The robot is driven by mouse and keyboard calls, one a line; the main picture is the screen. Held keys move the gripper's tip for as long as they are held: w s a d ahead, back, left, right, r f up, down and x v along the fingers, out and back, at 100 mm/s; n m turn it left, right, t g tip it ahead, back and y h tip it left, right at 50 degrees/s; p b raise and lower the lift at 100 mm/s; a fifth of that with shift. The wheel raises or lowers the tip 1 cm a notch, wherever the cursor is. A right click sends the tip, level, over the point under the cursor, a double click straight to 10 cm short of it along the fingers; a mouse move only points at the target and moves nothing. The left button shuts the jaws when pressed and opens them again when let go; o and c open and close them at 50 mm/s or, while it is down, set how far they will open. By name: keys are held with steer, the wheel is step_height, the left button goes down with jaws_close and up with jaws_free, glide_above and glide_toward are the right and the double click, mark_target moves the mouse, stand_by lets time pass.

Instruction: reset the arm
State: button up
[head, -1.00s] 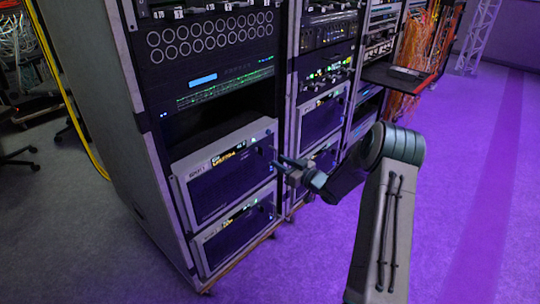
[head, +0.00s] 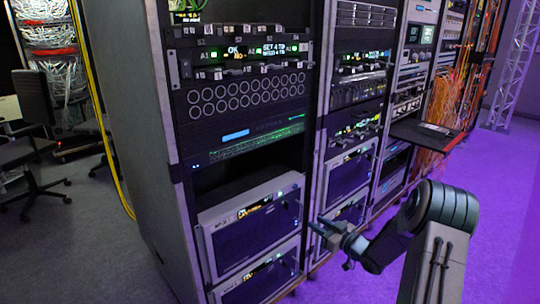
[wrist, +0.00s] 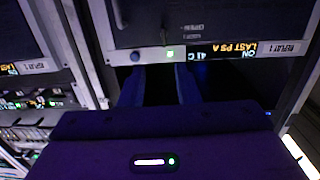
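My gripper (head: 322,228) is at the end of my bent arm, in front of the lower part of the equipment racks. It also shows in the wrist view (wrist: 158,72), where its two dark fingers stand apart with a dark gap between them and nothing held. The fingertips point at a grey-framed unit (wrist: 215,22) with a lit label strip, seen upside down; I cannot tell whether they touch it. In the head view, grey-framed units (head: 250,232) are in the left rack beside the gripper.
The left rack (head: 240,107) and further racks run back to the right. A dark shelf (head: 424,134) juts out with orange cables (head: 447,100) behind it. A yellow cable (head: 102,125) hangs at the left, near an office chair (head: 35,140). Purple-lit floor at the right is open.

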steer(key=s+r+m+g+h+p, duration=0.2)
steer(key=s+r+h+p, duration=0.25)
steer(key=r, duration=0.65)
steer(key=s+r+m+g+h+p, duration=0.25)
steer(key=r+h+p, duration=0.35)
steer(key=r, duration=0.5)
steer(key=s+a+r+g+p, duration=0.2)
steer(key=s+r+p, duration=0.1)
steer(key=s, duration=0.7)
steer(key=s+a+r+m+g+p, duration=0.1)
steer(key=s+r, duration=0.4)
steer(key=s, duration=0.5)
steer(key=s+a+r+m+g+p, duration=0.1)
steer(key=s+a+r+g+p, duration=0.3)
steer(key=s, duration=0.6)
steer(key=shift+s+a+r+y+p, duration=0.2)
steer(key=shift+a+y+p, duration=0.15)
steer(key=shift+a+p, duration=0.45)
steer(key=shift+w+d+m, duration=0.1)
steer(key=shift+m, duration=0.15)
